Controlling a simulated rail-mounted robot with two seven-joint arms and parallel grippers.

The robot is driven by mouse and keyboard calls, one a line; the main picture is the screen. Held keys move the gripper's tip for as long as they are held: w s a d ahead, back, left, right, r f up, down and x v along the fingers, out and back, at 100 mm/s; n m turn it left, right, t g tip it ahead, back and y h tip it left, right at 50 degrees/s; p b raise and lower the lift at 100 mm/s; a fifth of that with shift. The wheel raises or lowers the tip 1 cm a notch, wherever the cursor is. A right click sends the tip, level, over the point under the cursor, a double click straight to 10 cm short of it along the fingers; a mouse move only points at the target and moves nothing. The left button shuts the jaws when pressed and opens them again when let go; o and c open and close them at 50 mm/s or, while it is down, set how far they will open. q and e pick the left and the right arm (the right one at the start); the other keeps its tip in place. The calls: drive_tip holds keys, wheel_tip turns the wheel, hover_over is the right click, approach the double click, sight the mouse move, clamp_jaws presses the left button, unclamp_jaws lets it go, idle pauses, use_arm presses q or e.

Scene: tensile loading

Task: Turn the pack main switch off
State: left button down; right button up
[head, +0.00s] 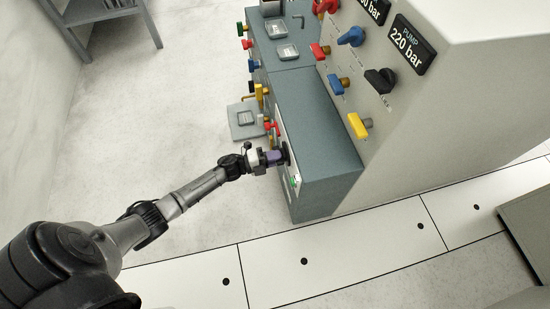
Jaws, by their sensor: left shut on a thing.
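My left gripper (272,157) reaches in from the left to the front face of the grey-blue cabinet (318,140). It is shut on a dark knob (284,153) on that face, which looks like the pack main switch. The gripper hides most of the knob, so its turned position cannot be told. A small green light or label (295,181) shows just below it on the same face. My right gripper is not in view.
A tall pale panel (400,120) with coloured valve handles and a "PUMP 220 bar" display (411,44) stands behind the cabinet.

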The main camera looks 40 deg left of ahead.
use_arm(q)
drive_tip(key=shift+f+m, duration=0.1)
drive_tip(key=shift+m, duration=0.7)
drive_tip(key=c, duration=1)
unclamp_jaws()
drive_tip(key=shift+c, duration=0.2)
drive_tip(key=p+v, duration=0.4)
drive_tip(key=v, duration=1)
